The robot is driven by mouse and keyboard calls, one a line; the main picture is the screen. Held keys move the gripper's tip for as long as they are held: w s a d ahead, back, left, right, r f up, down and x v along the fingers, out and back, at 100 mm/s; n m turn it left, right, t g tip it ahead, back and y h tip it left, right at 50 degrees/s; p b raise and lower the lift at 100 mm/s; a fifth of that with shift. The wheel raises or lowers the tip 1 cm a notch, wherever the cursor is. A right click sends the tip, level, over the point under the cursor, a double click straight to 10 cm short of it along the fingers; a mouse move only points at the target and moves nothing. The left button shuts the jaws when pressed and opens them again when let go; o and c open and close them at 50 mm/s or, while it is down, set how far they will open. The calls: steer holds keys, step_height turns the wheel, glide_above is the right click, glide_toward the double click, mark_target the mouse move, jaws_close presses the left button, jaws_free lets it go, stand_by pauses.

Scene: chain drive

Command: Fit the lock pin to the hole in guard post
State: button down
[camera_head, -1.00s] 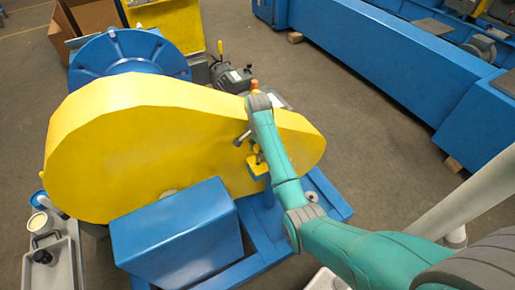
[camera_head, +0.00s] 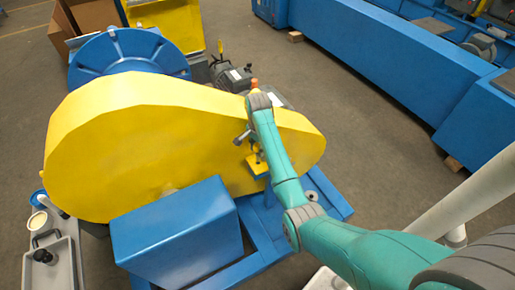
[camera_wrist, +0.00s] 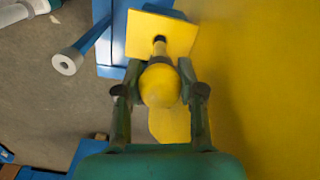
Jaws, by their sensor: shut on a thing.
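The lock pin (camera_wrist: 160,85) has a round yellow knob and a grey collar, and my gripper (camera_wrist: 160,74) is shut on it. The pin points at the yellow plate (camera_wrist: 140,32) on the blue guard post (camera_wrist: 108,60). A narrow shaft with a dark spot shows at the plate, in line with the pin. I cannot tell how deep the pin sits in the hole. In the camera_head view the yellow plate (camera_head: 258,166) stands beside the large yellow guard (camera_head: 150,140), with my arm partly in front of it.
The guard's yellow face also fills the right of the wrist view (camera_wrist: 260,90). A blue box (camera_head: 175,240) stands in front of the guard. A grey tray (camera_head: 62,268) is at lower left. A pale-ended tube (camera_wrist: 66,62) lies left of the post.

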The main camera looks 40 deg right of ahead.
mark_target(258, 157)
steer(key=shift+f, duration=3)
steer(key=c, duration=0.6)
jaws_free()
step_height(258, 157, up, 12)
steer(key=shift+f, duration=0.1)
stand_by(0.4)
